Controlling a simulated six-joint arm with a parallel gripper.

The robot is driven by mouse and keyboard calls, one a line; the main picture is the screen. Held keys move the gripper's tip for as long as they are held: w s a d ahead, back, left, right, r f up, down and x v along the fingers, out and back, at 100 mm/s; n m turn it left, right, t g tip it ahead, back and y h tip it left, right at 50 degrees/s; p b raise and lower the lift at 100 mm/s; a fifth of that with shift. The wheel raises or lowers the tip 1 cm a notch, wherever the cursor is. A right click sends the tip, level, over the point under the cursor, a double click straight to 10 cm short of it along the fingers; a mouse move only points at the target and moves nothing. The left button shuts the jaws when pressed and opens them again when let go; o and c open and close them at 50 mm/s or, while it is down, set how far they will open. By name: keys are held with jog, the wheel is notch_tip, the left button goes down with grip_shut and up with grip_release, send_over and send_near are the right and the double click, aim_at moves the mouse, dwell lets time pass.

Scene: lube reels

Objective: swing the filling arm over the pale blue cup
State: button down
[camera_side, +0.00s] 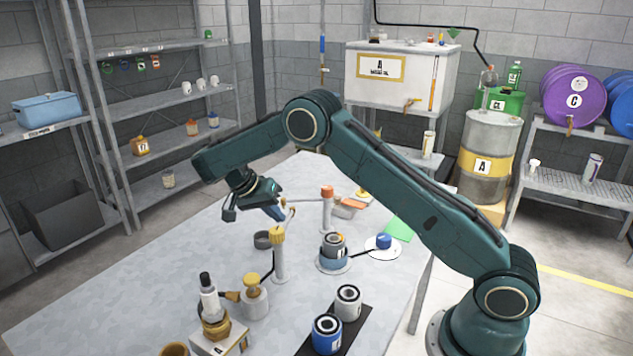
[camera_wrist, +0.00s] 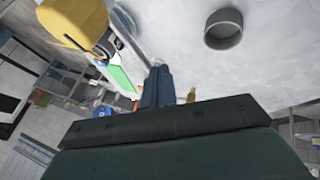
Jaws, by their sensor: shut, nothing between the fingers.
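A second post with an orange cap (camera_side: 327,192) stands behind. My gripper (camera_side: 276,213) is shut and empty above the table; its fingers (camera_wrist: 157,82) show together in the wrist view. A pale blue holder (camera_side: 333,260) carries a grey can; I cannot tell whether it is the cup.
A dark grey ring-shaped dish (camera_side: 263,240) lies on the table, also in the wrist view (camera_wrist: 223,30). A blue cap (camera_side: 384,241) sits on a white disc. Two cans (camera_side: 327,335) stand on a black strip at the front.

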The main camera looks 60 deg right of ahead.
jog(key=shift+s+d+m, duration=0.3)
jog(key=shift+s+d, duration=0.25)
jog(key=shift+s, duration=0.2)
jog(key=s+m+g+y, duration=0.2)
jog(key=s+m+y, duration=0.1)
jog(key=s+m, duration=0.3)
jog(key=shift+s+d+m+g+y, duration=0.15)
jog(key=shift+d+m+g+y, duration=0.2)
jog(key=shift+m, duration=0.45)
jog(key=shift+s+a, duration=0.1)
jog(key=shift+w, duration=0.2)
